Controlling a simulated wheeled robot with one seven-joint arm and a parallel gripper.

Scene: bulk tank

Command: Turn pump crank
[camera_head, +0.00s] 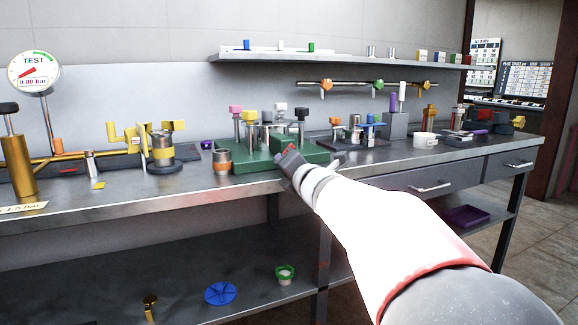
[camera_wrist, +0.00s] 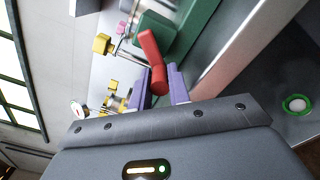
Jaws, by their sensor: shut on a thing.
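The red pump crank (camera_wrist: 150,48) shows in the wrist view, with its lower end between my two gripper fingers. My gripper (camera_wrist: 160,84) is shut on that end. In the head view a small part of the red crank (camera_head: 291,147) shows just past my gripper (camera_head: 289,165), at the front right of the green base (camera_head: 240,163). The fingertips are hard to make out there. The green base also shows in the wrist view (camera_wrist: 204,22). The round TEST gauge (camera_head: 34,72) at the far left reads 0.00 bar.
Several knobbed posts stand on the green base, close to the crank. A dark cylinder with a yellow band (camera_head: 162,150) stands to its left. A steel shelf (camera_head: 345,59) and a rail with coloured valves (camera_head: 377,84) are above. The bench front edge (camera_head: 130,205) runs below.

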